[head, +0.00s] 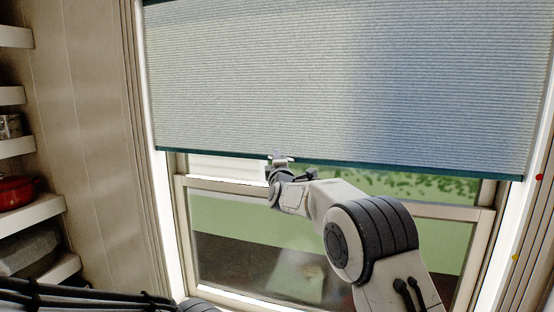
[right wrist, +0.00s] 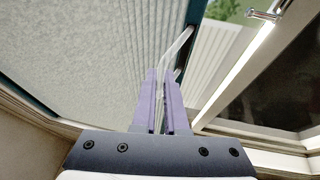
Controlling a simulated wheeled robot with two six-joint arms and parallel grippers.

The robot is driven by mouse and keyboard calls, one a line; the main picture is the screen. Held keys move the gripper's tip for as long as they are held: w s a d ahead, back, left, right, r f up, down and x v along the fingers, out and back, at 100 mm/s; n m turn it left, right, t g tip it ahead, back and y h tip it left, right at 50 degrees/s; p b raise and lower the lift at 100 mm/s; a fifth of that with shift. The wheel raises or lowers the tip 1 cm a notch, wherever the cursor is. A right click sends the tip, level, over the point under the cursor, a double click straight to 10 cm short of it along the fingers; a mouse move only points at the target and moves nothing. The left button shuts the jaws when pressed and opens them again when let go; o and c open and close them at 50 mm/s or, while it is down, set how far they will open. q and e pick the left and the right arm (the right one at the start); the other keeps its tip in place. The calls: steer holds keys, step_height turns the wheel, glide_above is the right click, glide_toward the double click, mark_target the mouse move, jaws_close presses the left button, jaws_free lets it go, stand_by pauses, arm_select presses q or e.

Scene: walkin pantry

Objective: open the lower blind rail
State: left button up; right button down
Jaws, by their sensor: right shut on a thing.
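The pleated blind (head: 330,80) covers the upper part of the window. Its lower blind rail (head: 420,169) is a dark teal bar across the blind's bottom edge, above the lower window pane. My right gripper (head: 281,160) is at the rail, left of its middle. In the right wrist view, my right gripper (right wrist: 161,75) is shut on a thin pale handle at the teal rail (right wrist: 192,42). The fingers hide part of the handle. My left gripper does not show.
The window frame (head: 228,187) and glass lie just behind my right arm. Shelves (head: 32,215) with a red pot (head: 14,192) stand at the left. Red and yellow dots mark the right window jamb.

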steer(key=c, duration=1)
jaws_free()
steer(key=shift+o, duration=0.2)
steer(key=s+f+b, duration=0.1)
steer(key=s+b, duration=0.4)
steer(key=s, duration=0.5)
steer(key=shift+s+d+f+b, duration=0.15)
steer(key=shift+d+f+b, duration=0.15)
steer(key=shift+d+f, duration=0.05)
